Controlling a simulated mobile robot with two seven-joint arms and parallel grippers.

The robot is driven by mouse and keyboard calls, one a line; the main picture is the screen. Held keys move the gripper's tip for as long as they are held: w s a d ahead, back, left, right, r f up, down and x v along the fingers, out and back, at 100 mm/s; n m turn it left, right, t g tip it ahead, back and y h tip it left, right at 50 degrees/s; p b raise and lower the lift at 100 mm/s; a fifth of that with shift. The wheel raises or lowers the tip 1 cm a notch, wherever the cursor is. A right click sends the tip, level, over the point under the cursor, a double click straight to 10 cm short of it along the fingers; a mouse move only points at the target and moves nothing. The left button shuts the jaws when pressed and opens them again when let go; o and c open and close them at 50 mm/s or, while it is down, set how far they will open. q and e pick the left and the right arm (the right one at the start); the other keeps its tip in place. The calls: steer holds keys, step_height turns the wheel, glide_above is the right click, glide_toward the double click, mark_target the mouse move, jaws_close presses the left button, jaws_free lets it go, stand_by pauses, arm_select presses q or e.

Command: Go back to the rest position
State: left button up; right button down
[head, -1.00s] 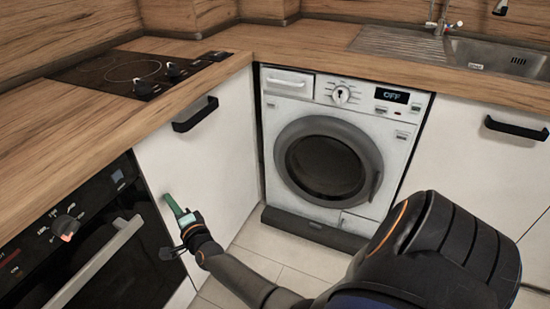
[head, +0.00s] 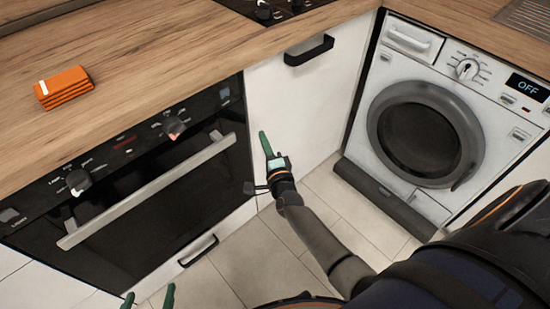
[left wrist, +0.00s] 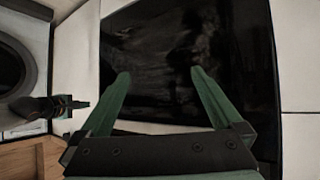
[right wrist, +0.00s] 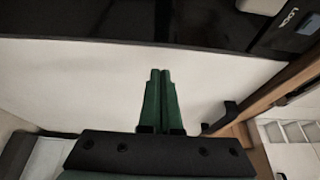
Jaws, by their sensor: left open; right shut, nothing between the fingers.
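My right gripper (head: 264,146) is shut with nothing in it. It is in front of the white cabinet door beside the oven. In the right wrist view its green fingers (right wrist: 160,72) are together, with a white panel behind. My left gripper (head: 148,298) shows only as two green fingertips at the bottom edge of the head view. In the left wrist view its fingers (left wrist: 158,76) are spread wide and empty, in front of the dark oven door (left wrist: 185,45). My right gripper also shows at the left of that view.
The black oven (head: 150,185) has a long handle bar (head: 150,190) that sticks out. The cabinet handle (head: 309,50) is above my right gripper. The washing machine (head: 428,130) is at the right, its door shut. A folded orange cloth (head: 63,88) lies on the wooden counter (head: 150,62). The tiled floor is clear.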

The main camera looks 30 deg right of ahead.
arm_select(q)
steer(key=shift+s+d+f+g+p, duration=0.15)
steer(key=shift+s+g+p, duration=0.2)
steer(key=shift+s+p, duration=0.2)
steer(key=shift+s+d+f+g+p, duration=0.1)
steer(key=shift+s+d+g+p, duration=0.05)
steer(key=shift+s+g+p, duration=0.3)
arm_select(e)
steer(key=s+a, duration=0.1)
steer(key=s, duration=0.7)
steer(key=shift+s+h, duration=0.15)
steer(key=shift+h, duration=0.15)
